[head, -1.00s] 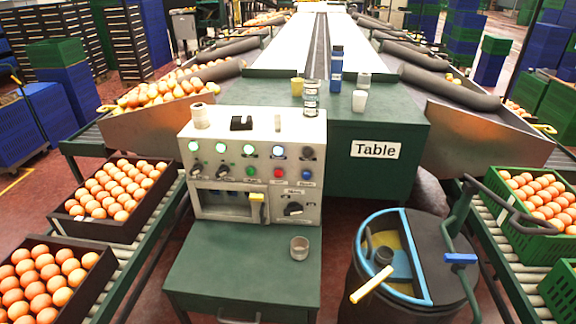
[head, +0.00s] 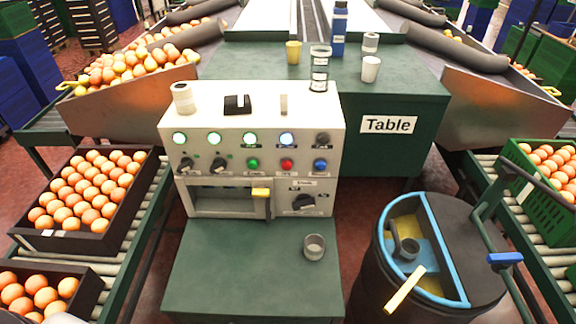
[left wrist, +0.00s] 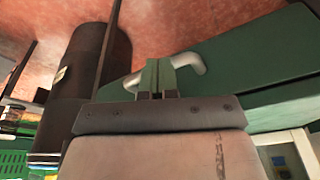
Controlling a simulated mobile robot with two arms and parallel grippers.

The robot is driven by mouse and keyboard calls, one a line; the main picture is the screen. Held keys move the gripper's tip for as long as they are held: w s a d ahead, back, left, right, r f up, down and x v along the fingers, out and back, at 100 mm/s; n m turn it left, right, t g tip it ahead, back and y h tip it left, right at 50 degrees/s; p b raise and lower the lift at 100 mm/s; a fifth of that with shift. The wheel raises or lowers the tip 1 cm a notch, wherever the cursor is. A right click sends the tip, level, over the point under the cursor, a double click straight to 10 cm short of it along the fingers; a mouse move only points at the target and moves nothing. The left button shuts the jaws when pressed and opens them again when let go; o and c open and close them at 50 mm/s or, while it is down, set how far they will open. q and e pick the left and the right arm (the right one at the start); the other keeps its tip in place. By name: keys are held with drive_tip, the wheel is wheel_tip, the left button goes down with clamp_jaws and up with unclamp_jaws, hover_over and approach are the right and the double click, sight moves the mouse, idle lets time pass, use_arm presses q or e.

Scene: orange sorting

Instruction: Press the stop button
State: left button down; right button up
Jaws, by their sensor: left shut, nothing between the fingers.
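The control panel (head: 252,125) stands on a green cabinet in the middle of the head view. Below its row of lamps are a green button (head: 253,164), a red button (head: 287,165) and a blue button (head: 320,165). The red one looks like the stop button, but its small label is not legible. My left gripper (left wrist: 159,78) shows in the left wrist view, shut and empty, in front of a green cabinet with a grey handle (left wrist: 190,62). Neither gripper shows clearly in the head view, and nothing touches the buttons.
A metal cup (head: 314,247) stands on the green cabinet top (head: 220,270) before the panel. A black barrel (head: 460,225) stands at right.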

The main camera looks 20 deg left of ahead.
sight(287, 165)
use_arm(q)
drive_tip(key=w+d+r+t, duration=0.1)
drive_tip(key=w+r+t, duration=0.35)
drive_tip(key=r, duration=0.75)
drive_tip(key=w+d+r+m+t+h, duration=0.1)
drive_tip(key=w+r+m+t+h, duration=0.1)
drive_tip(key=w+r+t+h, duration=0.2)
drive_tip(key=w+d+r+m+t+h, duration=0.2)
drive_tip(key=w+r+t+h, duration=0.2)
drive_tip(key=w+r+t, duration=0.6)
drive_tip(key=shift+w+r+m+t+h+b, duration=0.4)
drive_tip(key=shift+w+r+b, duration=0.1)
drive_tip(key=shift+w, duration=3.85)
drive_tip(key=w+a+b, duration=0.2)
drive_tip(key=w+b, duration=0.3)
drive_tip(key=w, duration=0.3)
drive_tip(key=shift+w+a, duration=0.15)
drive_tip(key=shift+w, duration=0.1)
